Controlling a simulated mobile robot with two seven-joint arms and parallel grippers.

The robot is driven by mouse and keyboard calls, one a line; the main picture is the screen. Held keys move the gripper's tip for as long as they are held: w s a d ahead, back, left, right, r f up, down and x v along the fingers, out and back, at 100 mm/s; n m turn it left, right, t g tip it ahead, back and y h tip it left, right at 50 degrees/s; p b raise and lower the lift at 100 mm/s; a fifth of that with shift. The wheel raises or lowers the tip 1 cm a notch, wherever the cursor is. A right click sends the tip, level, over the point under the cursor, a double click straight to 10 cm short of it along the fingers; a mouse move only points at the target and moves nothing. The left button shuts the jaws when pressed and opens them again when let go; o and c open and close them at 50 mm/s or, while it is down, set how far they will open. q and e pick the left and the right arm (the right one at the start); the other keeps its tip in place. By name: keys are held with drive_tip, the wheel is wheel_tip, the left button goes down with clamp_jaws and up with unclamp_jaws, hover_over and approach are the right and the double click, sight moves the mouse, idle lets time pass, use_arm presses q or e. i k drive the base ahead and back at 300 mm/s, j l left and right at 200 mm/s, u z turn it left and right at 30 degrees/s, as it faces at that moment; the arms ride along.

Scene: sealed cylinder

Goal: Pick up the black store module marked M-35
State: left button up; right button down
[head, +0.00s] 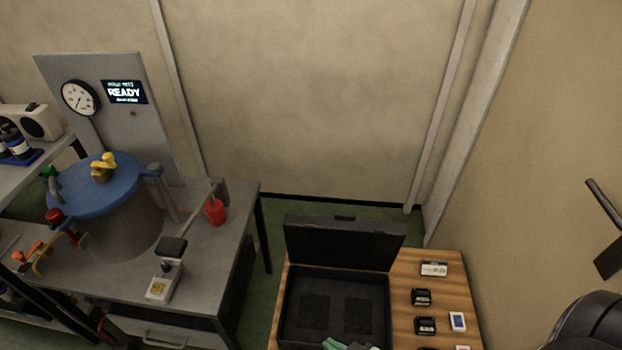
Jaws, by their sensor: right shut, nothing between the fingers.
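Two small black modules, an upper one (422,297) and a lower one (425,325), lie on the wooden table at the right of the open case. Each has a pale label strip, but the markings are too small to read, so I cannot tell which is M-35. Another dark item is cut off at the bottom edge below them. My right gripper (606,228) is at the far right edge, partly out of the picture, shut and empty. It is well apart from the modules. My left gripper is not in view.
An open black case (345,242) stands on the wooden table (408,262). A white-labelled item (434,268) and a blue-white card (457,321) lie beside the modules. At left, a metal bench holds a blue-lidded vessel (103,190). A wall bounds the right side.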

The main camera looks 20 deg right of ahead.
sight(422, 325)
drive_tip(key=z, duration=1.95)
